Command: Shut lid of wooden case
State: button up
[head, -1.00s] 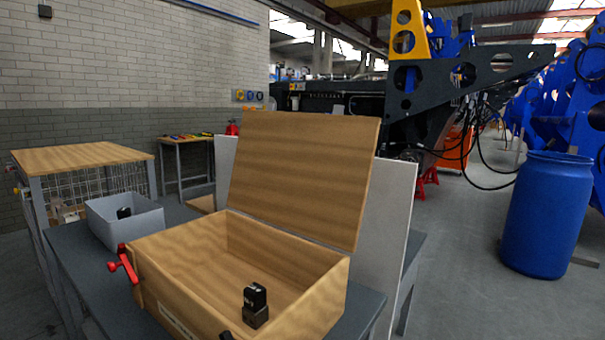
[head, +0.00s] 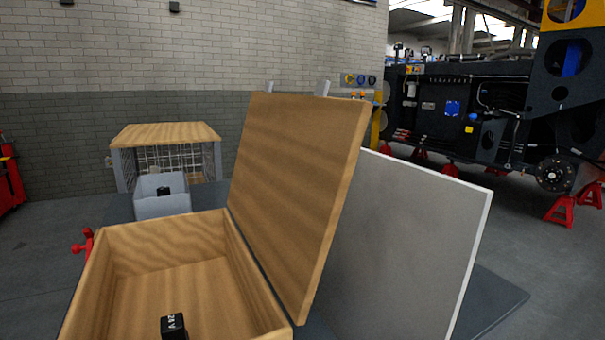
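The wooden case (head: 101,285) stands open on a dark table in the lower left, cut off by the bottom edge of the view. Its wooden lid (head: 292,185) is raised well up, leaning a little back to the right from the case's right-hand edge. A small black block with white marking (head: 174,326) shows inside the case, partly cut off by the bottom edge. A red clamp-like part (head: 84,241) is at the case's left side. My gripper is not in view, and nothing is seen touching the lid.
A large grey panel (head: 405,235) stands upright behind the lid on the right. A grey bin (head: 162,206) holding a black item (head: 163,190) sits beyond the case. A wood-topped mesh cage (head: 168,135) stands farther back. Open floor lies at left.

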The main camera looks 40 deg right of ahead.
aim_at(297, 155)
jog(key=l, duration=0.65)
jog(key=k+l+u, duration=0.1)
jog(key=l, duration=0.55)
jog(key=l+u, duration=0.1)
jog(key=l, duration=0.55)
jog(key=k, duration=0.05)
